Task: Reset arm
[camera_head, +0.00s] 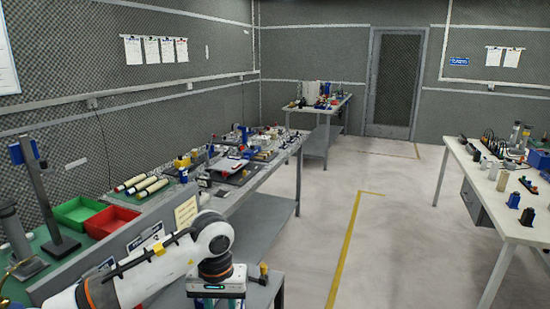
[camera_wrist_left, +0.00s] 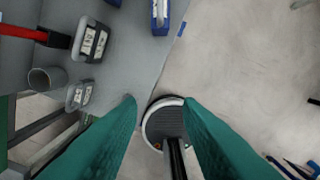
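My left arm (camera_head: 150,275) comes in from the lower left of the head view, beside the near bench. My right arm and gripper are not in view.
The near bench holds a green bin (camera_head: 80,209), a red bin (camera_head: 112,221), a dark stand (camera_head: 45,205) and pale rolls (camera_head: 140,186). A longer bench (camera_head: 262,175) continues behind. A white table (camera_head: 515,228) stands right. The floor (camera_head: 395,245) between is clear.

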